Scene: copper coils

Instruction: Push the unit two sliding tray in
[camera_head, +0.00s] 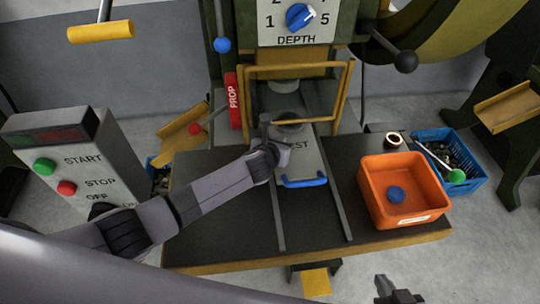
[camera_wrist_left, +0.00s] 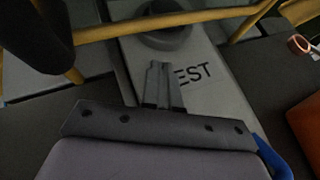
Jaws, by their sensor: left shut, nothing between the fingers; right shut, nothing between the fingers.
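The grey sliding tray (camera_head: 310,162) lies between two rails on the dark table, its far end inside the press frame. It has a blue handle (camera_head: 304,182) at its near end and lettering, partly hidden, that reads "EST". It also shows in the left wrist view (camera_wrist_left: 208,105), with a dark round part (camera_wrist_left: 165,38) at its far end. My left gripper (camera_head: 267,128) is shut and empty, over the tray's left side near the round part. Whether it touches the tray I cannot tell. My right gripper (camera_head: 396,288) is shut and empty at the bottom, away from the tray.
A yellow guard frame (camera_head: 345,95) stands around the press opening, close to my left gripper. An orange bin (camera_head: 375,205) with a blue knob-like object sits right of the rails, beside a copper coil (camera_head: 394,140) and a blue crate (camera_head: 475,180). A control box (camera_head: 85,150) stands left.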

